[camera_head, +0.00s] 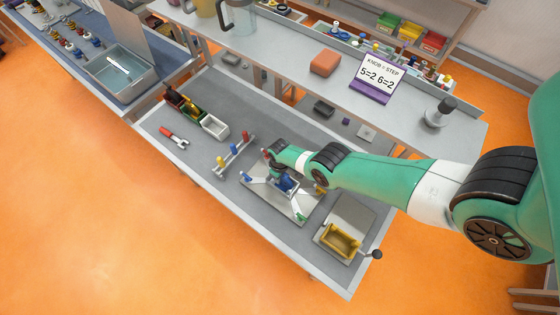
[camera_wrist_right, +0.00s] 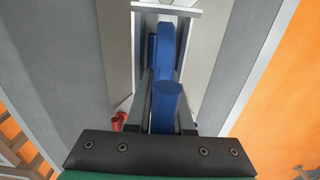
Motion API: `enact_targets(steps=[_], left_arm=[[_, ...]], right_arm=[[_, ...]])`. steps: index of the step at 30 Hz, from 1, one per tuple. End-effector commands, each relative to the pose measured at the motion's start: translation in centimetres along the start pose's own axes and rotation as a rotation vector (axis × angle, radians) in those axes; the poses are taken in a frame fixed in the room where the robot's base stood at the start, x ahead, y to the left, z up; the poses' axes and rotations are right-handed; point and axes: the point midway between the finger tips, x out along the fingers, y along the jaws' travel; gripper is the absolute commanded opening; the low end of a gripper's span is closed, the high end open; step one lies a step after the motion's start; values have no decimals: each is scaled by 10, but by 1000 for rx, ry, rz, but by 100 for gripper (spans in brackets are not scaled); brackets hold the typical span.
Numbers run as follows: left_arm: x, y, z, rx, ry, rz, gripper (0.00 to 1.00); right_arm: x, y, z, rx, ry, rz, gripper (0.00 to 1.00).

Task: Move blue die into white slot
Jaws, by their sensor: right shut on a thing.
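My right gripper (camera_head: 284,176) is over the grey metal plate (camera_head: 258,192) in the middle of the bench. It is shut on the blue die (camera_head: 286,183), partly hidden by my wrist in the head view. In the right wrist view a blue rounded upright part of the die (camera_wrist_right: 167,100) shows between the fingers, with more blue behind it. Whether the die touches the plate is unclear. A white slot cannot be told apart clearly. My left gripper is not in view.
A rack with red, blue and yellow handles (camera_head: 232,150) stands left of the plate. A white open bin (camera_head: 215,126) and a red-handled tool (camera_head: 174,138) lie farther left. A yellow tray unit (camera_head: 341,241) with a crank is at the right.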

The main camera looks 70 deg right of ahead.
Motion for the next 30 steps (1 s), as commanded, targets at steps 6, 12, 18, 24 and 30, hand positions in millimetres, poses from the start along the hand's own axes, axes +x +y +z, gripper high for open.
enact_targets(steps=[6, 12, 18, 24, 30], left_arm=[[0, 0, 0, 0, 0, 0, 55], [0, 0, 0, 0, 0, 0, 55], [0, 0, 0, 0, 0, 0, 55], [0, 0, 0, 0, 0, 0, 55], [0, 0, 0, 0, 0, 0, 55]], right_arm=[[0, 0, 0, 0, 0, 0, 0], [0, 0, 0, 0, 0, 0, 0], [0, 0, 0, 0, 0, 0, 32], [0, 0, 0, 0, 0, 1, 55], [0, 1, 0, 0, 1, 2, 55]])
